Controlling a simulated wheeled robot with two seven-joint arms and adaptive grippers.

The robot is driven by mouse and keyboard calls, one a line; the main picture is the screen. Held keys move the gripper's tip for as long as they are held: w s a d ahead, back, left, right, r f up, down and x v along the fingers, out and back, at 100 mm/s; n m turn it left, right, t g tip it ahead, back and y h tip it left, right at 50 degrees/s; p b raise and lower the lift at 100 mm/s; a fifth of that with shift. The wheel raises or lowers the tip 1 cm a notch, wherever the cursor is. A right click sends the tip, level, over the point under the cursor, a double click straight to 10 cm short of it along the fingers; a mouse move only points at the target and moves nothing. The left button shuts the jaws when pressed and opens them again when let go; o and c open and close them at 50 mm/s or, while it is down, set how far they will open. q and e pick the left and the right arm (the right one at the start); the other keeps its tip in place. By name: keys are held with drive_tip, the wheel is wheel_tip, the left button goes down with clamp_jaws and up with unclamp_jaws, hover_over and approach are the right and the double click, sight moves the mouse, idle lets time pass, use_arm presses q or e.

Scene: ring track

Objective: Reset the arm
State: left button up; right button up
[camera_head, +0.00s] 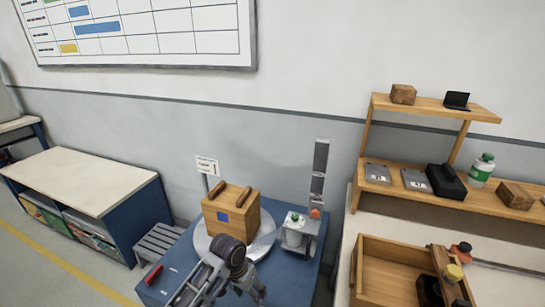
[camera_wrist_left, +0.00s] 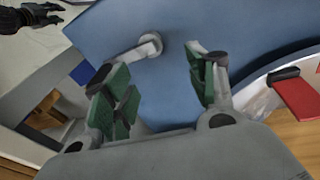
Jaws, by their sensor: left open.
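My left arm comes in from the bottom of the head view, over the front of a blue table (camera_head: 184,268). Its left gripper (camera_wrist_left: 158,95) shows in the left wrist view with green-padded fingers spread apart and nothing between them. Beyond the fingers is a blue surface with a grey knob-like part (camera_wrist_left: 148,46). A dark jawed shape (camera_wrist_left: 40,15), seemingly my right gripper, shows at the top left of that view; its jaw state is unclear. The head view does not show my right gripper.
A wooden box (camera_head: 242,222) with two dark handles stands on a round grey disc (camera_head: 204,244) close behind the arm. A white container (camera_head: 293,237) and a grey tower (camera_head: 319,165) stand to its right. A wooden shelf (camera_head: 440,107) is at right, a low cabinet (camera_head: 75,180) at left.

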use_arm(q)
drive_tip(key=s+a+r+n+t+y, duration=0.2)
drive_tip(key=s+a+r+n+t, duration=0.15)
drive_tip(key=s+a, duration=1.2)
drive_tip(key=s+f+g+p, duration=0.3)
drive_tip(key=f+p, duration=0.7)
drive_tip(key=f, duration=1.5)
drive_tip(key=s+a+f+p, duration=0.2)
drive_tip(key=s+f+p, duration=0.2)
drive_tip(key=s, duration=0.7)
drive_tip(key=s+a+f+p, duration=0.1)
drive_tip(key=s+f+p, duration=0.3)
drive_tip(key=s, duration=0.7)
drive_tip(key=shift+s+a+f, duration=0.2)
drive_tip(key=shift+a+f, duration=0.2)
drive_tip(key=shift+f, duration=0.35)
use_arm(e)
drive_tip(key=s+a+r, duration=0.2)
drive_tip(key=a+r, duration=0.1)
drive_tip(key=r, duration=0.5)
drive_tip(key=s+a+r, duration=0.2)
drive_tip(key=a+r, duration=0.1)
drive_tip(key=r, duration=0.6)
drive_tip(key=shift+g+y, duration=0.3)
drive_tip(key=shift+y, duration=0.1)
